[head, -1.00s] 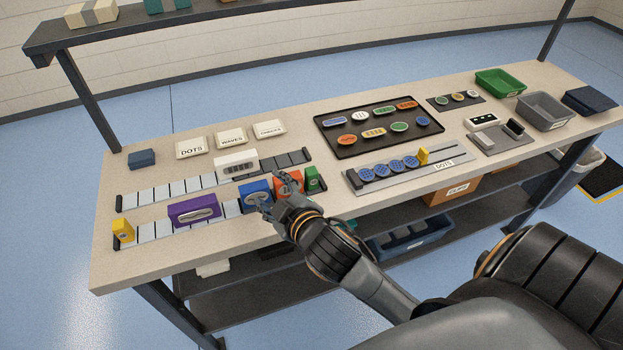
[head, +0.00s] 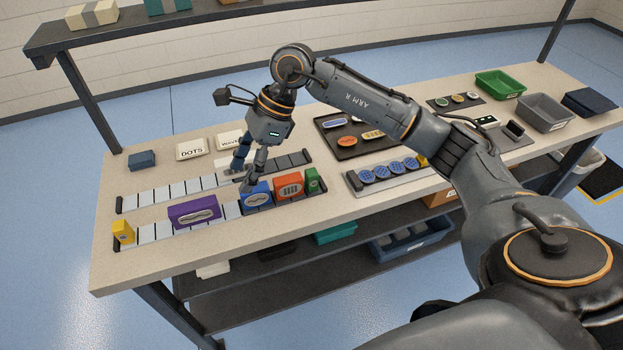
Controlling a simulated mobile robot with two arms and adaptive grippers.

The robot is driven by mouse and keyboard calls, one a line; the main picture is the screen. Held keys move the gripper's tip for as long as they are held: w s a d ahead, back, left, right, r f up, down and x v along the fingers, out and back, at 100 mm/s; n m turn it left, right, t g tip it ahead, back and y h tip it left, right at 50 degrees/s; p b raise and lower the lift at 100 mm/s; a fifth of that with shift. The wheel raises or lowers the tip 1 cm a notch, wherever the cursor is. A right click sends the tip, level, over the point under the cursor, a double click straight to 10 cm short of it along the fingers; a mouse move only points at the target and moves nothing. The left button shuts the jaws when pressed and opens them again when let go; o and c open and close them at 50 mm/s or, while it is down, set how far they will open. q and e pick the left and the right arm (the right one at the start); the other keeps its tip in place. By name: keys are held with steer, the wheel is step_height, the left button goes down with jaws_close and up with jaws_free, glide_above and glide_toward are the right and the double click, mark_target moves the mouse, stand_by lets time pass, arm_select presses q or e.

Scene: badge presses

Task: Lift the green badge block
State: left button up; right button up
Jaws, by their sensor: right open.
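The green badge block (head: 312,180) stands upright at the right end of the front rail, just right of the orange-red block (head: 288,188). The blue block (head: 256,197) and the purple block (head: 194,212) sit further left on the same rail. My right gripper (head: 242,180) is open and points down, left of the green block, over the area between the rails and behind the blue block. Its fingers are apart from the green block. The gripper and its fingers largely hide the white block on the back rail. My left gripper is out of view.
A yellow block (head: 122,232) stands at the front rail's left end. A dark tray (head: 340,153) of badges and a strip with blue discs (head: 382,172) lie to the right. Label plates (head: 192,149) lie behind the rails. A shelf (head: 140,23) overhangs the back.

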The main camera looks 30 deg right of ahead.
steer(key=d+r+h, duration=0.3)
steer(key=d+h, duration=0.3)
steer(key=d, duration=0.9)
steer(key=p, duration=0.2)
glide_above(312, 172)
steer(key=shift+m+g, duration=0.3)
steer(key=shift+g, duration=0.1)
steer(key=f, duration=0.8)
steer(key=shift+s+f, duration=0.15)
steer(key=shift+s, duration=0.05)
step_height(312, 172, down, 5)
steer(key=shift+w+r+p, duration=0.1)
steer(key=shift+w+p, duration=0.05)
steer(key=shift+p, duration=0.65)
steer(key=shift+f, duration=0.3)
jaws_close()
